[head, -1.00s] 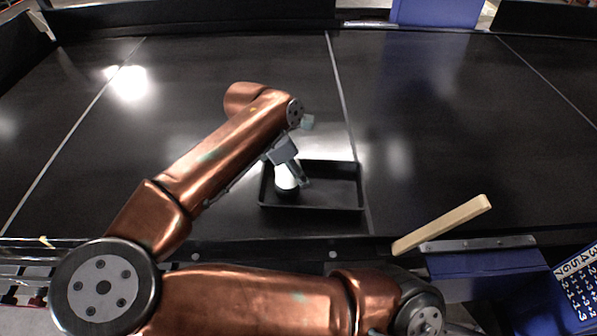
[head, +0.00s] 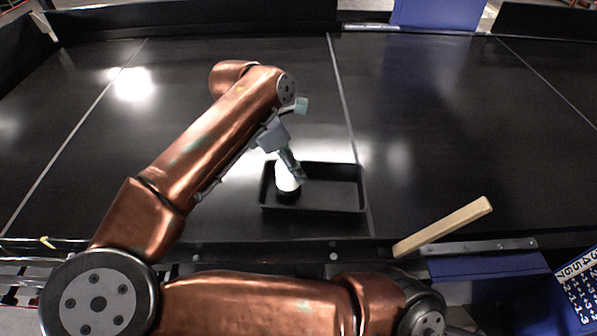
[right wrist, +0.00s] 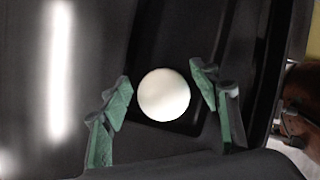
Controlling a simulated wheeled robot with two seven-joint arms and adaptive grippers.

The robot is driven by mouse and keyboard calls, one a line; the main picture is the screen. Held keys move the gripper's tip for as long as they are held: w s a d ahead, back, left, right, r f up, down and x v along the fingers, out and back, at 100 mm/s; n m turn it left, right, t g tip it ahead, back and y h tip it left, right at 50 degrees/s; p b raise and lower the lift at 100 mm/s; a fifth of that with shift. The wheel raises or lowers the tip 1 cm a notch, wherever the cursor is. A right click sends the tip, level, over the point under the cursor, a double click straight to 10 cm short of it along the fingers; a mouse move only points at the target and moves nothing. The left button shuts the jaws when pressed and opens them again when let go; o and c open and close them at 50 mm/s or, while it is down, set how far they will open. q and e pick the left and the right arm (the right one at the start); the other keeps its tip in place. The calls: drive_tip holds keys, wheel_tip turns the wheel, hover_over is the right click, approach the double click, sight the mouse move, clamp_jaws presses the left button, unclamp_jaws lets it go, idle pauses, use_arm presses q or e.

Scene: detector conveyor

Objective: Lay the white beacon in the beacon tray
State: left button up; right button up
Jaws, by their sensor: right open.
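The white beacon (head: 287,176) has a white dome above a dark base. It stands roughly upright inside the left end of the black beacon tray (head: 340,210). In the right wrist view the beacon (right wrist: 164,95) shows as a white disc seen from above, with the dark tray floor around it. My right gripper (head: 291,162) is just above the beacon, its fingers pointing down. In the right wrist view its green-padded fingers (right wrist: 163,88) are spread on either side of the beacon, with a gap on both sides. My left gripper is not in view.
The tray lies on a wide black conveyor belt (head: 450,130) near its front edge. A pale wooden bar (head: 442,227) lies at the front edge, right of the tray. Blue boxes (head: 490,285) stand below it. The belt right of the tray is clear.

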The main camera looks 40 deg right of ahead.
drive_tip(key=v, duration=0.6)
drive_tip(key=shift+a+r, duration=0.2)
drive_tip(key=shift+r, duration=0.15)
drive_tip(key=x, duration=1.1)
drive_tip(key=shift+d+f+p, duration=0.15)
drive_tip(key=shift+f+p, duration=0.15)
drive_tip(key=shift+p, duration=0.1)
drive_tip(key=shift+d+f+b, duration=0.15)
drive_tip(key=shift+f+b, duration=0.25)
drive_tip(key=shift+f, duration=0.1)
drive_tip(key=shift+r+p, duration=0.45)
drive_tip(key=shift+p, duration=0.15)
drive_tip(key=shift+r, duration=0.55)
